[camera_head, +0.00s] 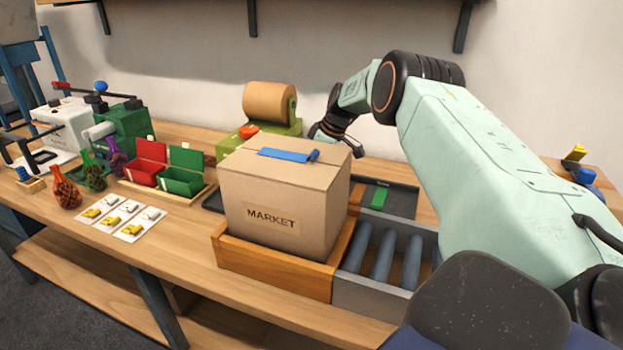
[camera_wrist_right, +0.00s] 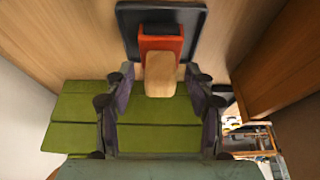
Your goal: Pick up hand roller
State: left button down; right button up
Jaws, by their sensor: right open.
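The likely hand roller (camera_wrist_right: 161,73) shows in the right wrist view as a rounded pale wooden handle joined to an orange-red body. It lies over a dark tray (camera_wrist_right: 198,18). My right gripper (camera_wrist_right: 160,76) is open, with its fingers apart on either side of the wooden handle. I cannot tell whether they touch it. In the head view my right gripper (camera_head: 330,133) is behind the cardboard box, which hides the roller there. My left gripper is not in view.
The cardboard MARKET box (camera_head: 285,190) stands in a wooden cradle (camera_head: 270,262) beside grey rollers (camera_head: 383,255). A green dispenser (camera_head: 228,146) with a brown paper roll (camera_head: 269,103) stands behind it.

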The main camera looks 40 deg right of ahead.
jog(key=shift+s+r, duration=0.15)
jog(key=shift+s, duration=0.05)
jog(key=c, duration=0.4)
jog(key=shift+w, duration=0.15)
jog(key=c, duration=0.5)
grip_shut()
jog(key=shift+r, duration=0.3)
notch_tip(320, 180, up, 9)
jog(key=shift+f+p, duration=0.2)
jog(key=shift+p, duration=0.6)
jog(key=shift+r, duration=0.35)
